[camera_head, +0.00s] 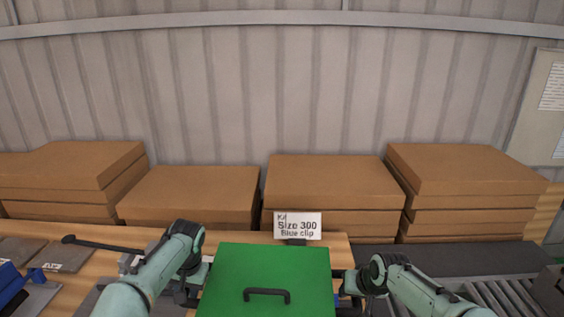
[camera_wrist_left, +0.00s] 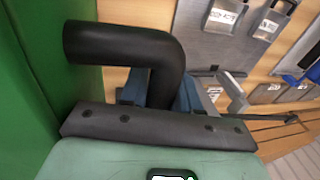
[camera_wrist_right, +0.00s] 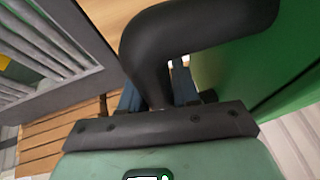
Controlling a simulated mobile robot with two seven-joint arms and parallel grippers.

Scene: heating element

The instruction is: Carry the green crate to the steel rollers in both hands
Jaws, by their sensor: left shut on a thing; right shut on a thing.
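The green crate (camera_head: 266,270) is at the bottom middle of the head view, with a black handle on the face toward me. My left gripper (camera_head: 192,290) is at its left side and my right gripper (camera_head: 350,284) at its right side. In the left wrist view the left gripper (camera_wrist_left: 160,95) is shut on a black side handle (camera_wrist_left: 120,45). In the right wrist view the right gripper (camera_wrist_right: 158,95) is shut on the other black side handle (camera_wrist_right: 190,35). The steel rollers (camera_head: 510,296) are at the lower right; they also show in the right wrist view (camera_wrist_right: 40,45). The crate's underside is hidden.
Stacks of brown cardboard boxes (camera_head: 330,185) line the back of the wooden table. Blue bins (camera_head: 12,285) and grey plates (camera_head: 60,255) are at the left. A dark surface (camera_head: 450,257) lies behind the rollers.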

